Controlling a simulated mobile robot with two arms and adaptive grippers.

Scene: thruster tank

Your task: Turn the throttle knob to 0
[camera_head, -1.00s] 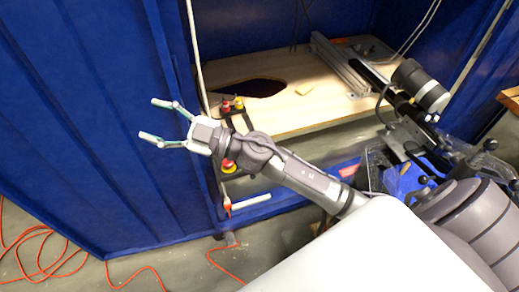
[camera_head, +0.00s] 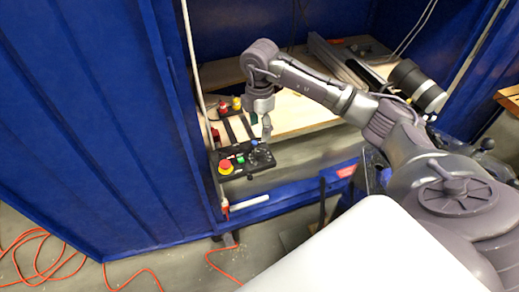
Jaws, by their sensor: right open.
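A black control box (camera_head: 235,173) sits at the front left of the wooden bench, with a red-and-yellow stop button (camera_head: 226,168) and a green button (camera_head: 240,158). A dark round dial area (camera_head: 261,158) is at its right end; this looks like the throttle knob, but its markings are too small to read. My right gripper (camera_head: 261,138) is open and points down just above the dial area. I cannot tell whether its fingers touch the knob. My left gripper is not in view.
A second small box with a red button (camera_head: 222,108) and a yellow button (camera_head: 237,103) is behind. Blue panel walls (camera_head: 85,120) stand left of the bench (camera_head: 300,113). A pale post (camera_head: 193,60) rises near the box. Orange cable (camera_head: 30,240) lies on the floor.

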